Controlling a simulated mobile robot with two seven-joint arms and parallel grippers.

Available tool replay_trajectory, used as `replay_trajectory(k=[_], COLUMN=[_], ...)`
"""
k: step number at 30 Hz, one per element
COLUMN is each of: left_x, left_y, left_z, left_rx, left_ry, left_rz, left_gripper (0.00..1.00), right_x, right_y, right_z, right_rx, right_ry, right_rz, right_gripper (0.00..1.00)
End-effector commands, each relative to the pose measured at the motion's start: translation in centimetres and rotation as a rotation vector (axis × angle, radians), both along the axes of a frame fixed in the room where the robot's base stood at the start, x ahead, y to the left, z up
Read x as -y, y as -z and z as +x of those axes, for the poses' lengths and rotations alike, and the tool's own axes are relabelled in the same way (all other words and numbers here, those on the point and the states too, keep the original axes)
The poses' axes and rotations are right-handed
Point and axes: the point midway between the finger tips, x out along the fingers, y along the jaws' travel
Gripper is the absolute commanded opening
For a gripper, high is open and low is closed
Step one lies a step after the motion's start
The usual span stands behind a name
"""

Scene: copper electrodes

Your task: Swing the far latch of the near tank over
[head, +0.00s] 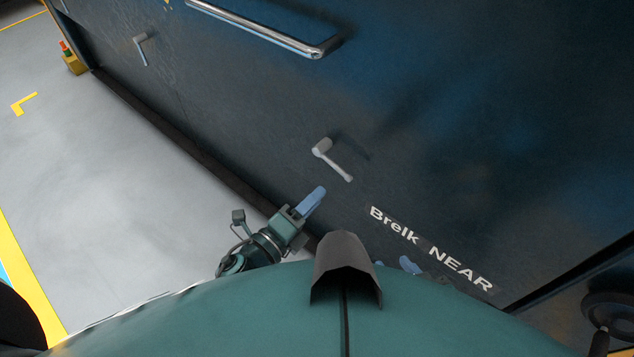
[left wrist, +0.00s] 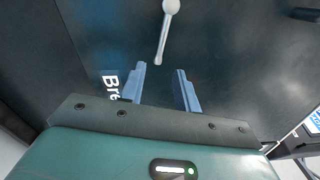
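The near tank's dark blue-grey face (head: 240,110) bears the white label "Brelk NEAR" (head: 430,248). A pale latch (head: 333,161) close to me has its arm slanting down-right from a round pivot. A second pale latch (head: 141,48) is farther off at upper left, its arm pointing down. My left gripper (head: 314,198) is just below the closer latch and apart from it. In the left wrist view its blue fingers (left wrist: 160,78) are open and empty, with a latch (left wrist: 167,30) ahead of them. My right gripper (head: 408,264) shows only blue finger parts beside my body; the rest is hidden.
A long metal bar handle (head: 265,30) sticks out from the tank at the top. Grey floor (head: 90,170) with yellow markings lies open on the left. A yellow post with a red top (head: 70,58) stands at upper left. A dark handwheel (head: 608,308) is at lower right.

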Motion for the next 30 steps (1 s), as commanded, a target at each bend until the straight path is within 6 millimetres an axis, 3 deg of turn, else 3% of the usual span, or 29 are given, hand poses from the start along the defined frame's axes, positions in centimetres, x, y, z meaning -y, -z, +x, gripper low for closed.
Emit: replay_trajectory(k=[19,30], left_x=[4.4,4.7], left_y=[0.0,0.0], left_z=[6.2,6.5], left_rx=[-0.002,-0.003], left_ry=[-0.002,-0.002], left_rz=[-0.004,-0.004], left_gripper=[0.32,0.32], right_x=[0.0,0.1], right_y=[1.0,0.9], right_z=[-0.1,0.0], right_rx=[-0.006,-0.003], right_ry=[0.004,0.006], right_rz=[0.011,0.011], right_gripper=[0.36,0.36])
